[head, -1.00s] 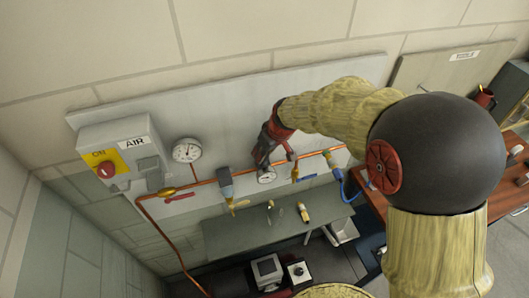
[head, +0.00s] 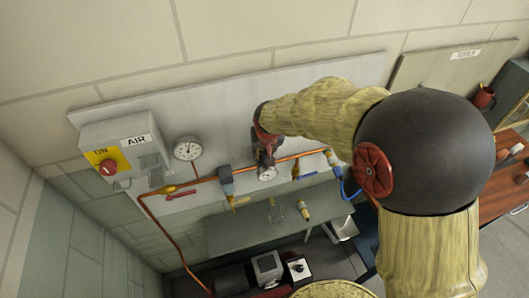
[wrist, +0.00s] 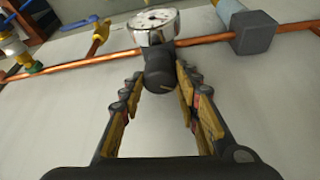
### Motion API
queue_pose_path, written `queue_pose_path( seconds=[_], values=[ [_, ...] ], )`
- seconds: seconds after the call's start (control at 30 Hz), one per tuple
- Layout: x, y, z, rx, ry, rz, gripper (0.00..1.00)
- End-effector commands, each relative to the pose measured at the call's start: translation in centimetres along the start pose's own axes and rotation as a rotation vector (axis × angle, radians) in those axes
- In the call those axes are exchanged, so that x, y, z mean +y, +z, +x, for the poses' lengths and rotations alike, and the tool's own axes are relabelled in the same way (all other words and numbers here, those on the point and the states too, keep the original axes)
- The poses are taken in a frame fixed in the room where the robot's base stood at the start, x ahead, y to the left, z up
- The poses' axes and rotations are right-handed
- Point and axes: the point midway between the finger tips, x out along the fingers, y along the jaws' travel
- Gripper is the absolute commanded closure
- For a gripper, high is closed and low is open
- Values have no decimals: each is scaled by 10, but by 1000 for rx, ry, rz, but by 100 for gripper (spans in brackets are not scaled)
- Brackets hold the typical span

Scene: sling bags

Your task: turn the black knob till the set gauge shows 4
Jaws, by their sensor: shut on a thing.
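The black knob (wrist: 160,70) sits between the two fingers of my gripper (wrist: 161,84) in the wrist view, just below the set gauge. My gripper is shut on the knob, with a finger on each side. The set gauge (wrist: 154,24) is a round white dial in a metal case on the copper pipe; its figures are too small to read. In the head view the set gauge (head: 267,173) shows below my gripper (head: 265,150). There the knob is mostly hidden by the gripper.
A larger gauge (head: 187,149) and a grey AIR box (head: 127,150) with a red switch are on the left of the panel. A copper pipe (head: 207,180) runs across it. A blue-grey fitting (head: 226,182) is left of the set gauge. A grey shelf (head: 230,237) lies below.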

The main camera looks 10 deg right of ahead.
Motion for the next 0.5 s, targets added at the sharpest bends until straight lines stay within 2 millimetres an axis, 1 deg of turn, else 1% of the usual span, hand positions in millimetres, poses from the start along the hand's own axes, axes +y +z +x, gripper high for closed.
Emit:
queue_pose_path(
  seconds=[0.2,0.5],
  values=[
    [-1,0,1,0,16,40,93],
    [-1,0,0,-1,20,49,93]
  ],
)
